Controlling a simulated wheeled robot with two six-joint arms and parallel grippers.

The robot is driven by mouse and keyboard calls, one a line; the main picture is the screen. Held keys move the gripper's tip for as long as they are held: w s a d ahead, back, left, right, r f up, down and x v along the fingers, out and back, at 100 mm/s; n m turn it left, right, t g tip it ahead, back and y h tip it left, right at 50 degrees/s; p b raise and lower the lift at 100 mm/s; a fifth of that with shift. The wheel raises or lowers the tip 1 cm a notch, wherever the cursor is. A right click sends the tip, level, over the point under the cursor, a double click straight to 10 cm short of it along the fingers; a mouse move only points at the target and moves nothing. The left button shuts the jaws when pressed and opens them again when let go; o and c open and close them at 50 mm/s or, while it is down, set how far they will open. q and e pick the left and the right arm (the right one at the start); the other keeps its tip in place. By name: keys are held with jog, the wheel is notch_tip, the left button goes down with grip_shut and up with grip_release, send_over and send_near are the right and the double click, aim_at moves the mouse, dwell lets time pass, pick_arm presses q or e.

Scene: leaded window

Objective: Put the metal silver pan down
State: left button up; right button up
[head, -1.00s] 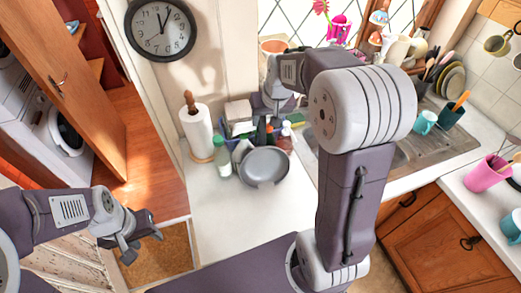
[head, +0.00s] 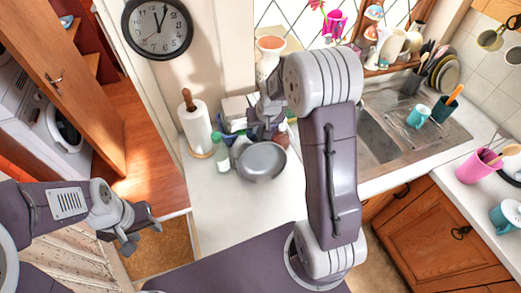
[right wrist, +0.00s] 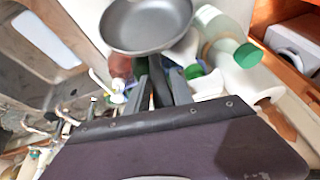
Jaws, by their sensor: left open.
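The metal silver pan (head: 261,161) is a round grey pan low over the white counter, in front of the bottles. I cannot tell whether its base touches the counter. In the right wrist view the pan (right wrist: 146,24) is at the top, its dark handle running down between my fingers. My right gripper (head: 264,132) is behind the pan in the head view; in the right wrist view its fingers (right wrist: 160,80) are shut on the handle. My left gripper (head: 145,232) is open and empty, away to the left above the floor.
A green-capped bottle (head: 221,152) and a paper towel roll (head: 196,128) stand left of the pan. Bottles crowd behind it. A steel sink (head: 375,135) lies to the right. The counter (head: 235,215) in front of the pan is clear.

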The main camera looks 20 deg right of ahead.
grip_shut()
jog(key=shift+r, duration=0.1)
dwell(1.0)
